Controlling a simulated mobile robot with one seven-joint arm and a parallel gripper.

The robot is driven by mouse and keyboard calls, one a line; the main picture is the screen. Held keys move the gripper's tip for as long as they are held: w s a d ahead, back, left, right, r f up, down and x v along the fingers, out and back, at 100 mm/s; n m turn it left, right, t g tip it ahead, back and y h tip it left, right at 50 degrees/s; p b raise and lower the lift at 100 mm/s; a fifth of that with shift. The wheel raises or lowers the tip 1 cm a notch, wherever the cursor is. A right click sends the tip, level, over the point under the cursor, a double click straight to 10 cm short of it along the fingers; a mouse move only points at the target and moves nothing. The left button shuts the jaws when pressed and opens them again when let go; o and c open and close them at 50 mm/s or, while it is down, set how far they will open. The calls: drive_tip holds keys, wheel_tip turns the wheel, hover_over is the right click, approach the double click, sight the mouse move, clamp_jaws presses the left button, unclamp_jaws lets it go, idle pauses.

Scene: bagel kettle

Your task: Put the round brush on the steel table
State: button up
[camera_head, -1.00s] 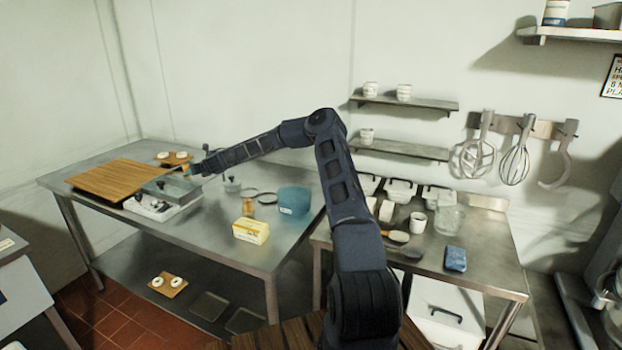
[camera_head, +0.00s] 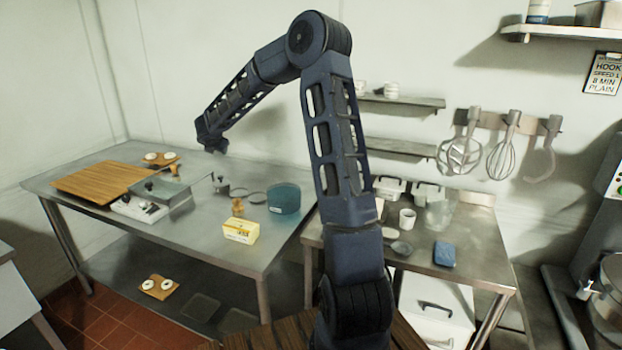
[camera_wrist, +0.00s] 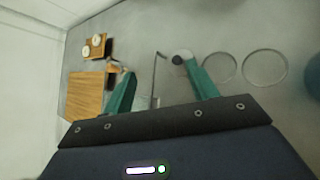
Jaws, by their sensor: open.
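The steel table (camera_head: 185,228) stands at the left, with a lower shelf. No object is plainly a round brush. A small brown, knob-topped thing (camera_head: 237,206) stands on the table behind the yellow box and could be it. In the wrist view another small brown upright thing (camera_wrist: 114,68), partly behind the left finger, stands near the wooden board's corner; I cannot tell what it is. My gripper (camera_wrist: 158,84) is open, with its green fingers apart and nothing held between them. In the head view, my gripper (camera_head: 210,145) hangs above the back of the steel table, clear of its top.
A wooden board (camera_head: 100,182), a scale-like box (camera_head: 140,208), a yellow box (camera_head: 241,231) and a blue tub (camera_head: 284,199) are on the steel table. The right counter (camera_head: 470,262) holds cups, a blue sponge (camera_head: 444,254) and utensils. The table's front strip is clear.

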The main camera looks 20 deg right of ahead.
drive_tip(key=s+d+r+m+g+h, duration=0.1)
drive_tip(key=s+d+r+m, duration=0.35)
drive_tip(key=s, duration=0.45)
drive_tip(key=s+d+r+m+g+h, duration=0.1)
drive_tip(key=s+d+r+m+h, duration=0.15)
drive_tip(key=s+d+m, duration=0.5)
drive_tip(key=s+d+r+m+g+h, duration=0.1)
drive_tip(key=s+d+r+m+g, duration=0.2)
drive_tip(key=s, duration=0.7)
drive_tip(key=s+d+f+m+y, duration=0.1)
drive_tip(key=s+m, duration=0.5)
drive_tip(key=s, duration=0.7)
drive_tip(key=s+d+m+y, duration=0.2)
drive_tip(key=s+m+y, duration=0.2)
drive_tip(key=s, duration=0.9)
drive_tip(key=m, duration=0.3)
drive_tip(key=shift+s+d+f+g, duration=0.25)
drive_tip(key=shift+d+f+g, duration=0.05)
drive_tip(key=shift+d+f, duration=0.1)
drive_tip(key=shift+s+a+f+y, duration=0.15)
drive_tip(key=shift+s+y, duration=0.15)
drive_tip(key=shift+y, duration=0.15)
drive_tip(key=c, duration=0.4)
drive_tip(key=shift+o, duration=0.2)
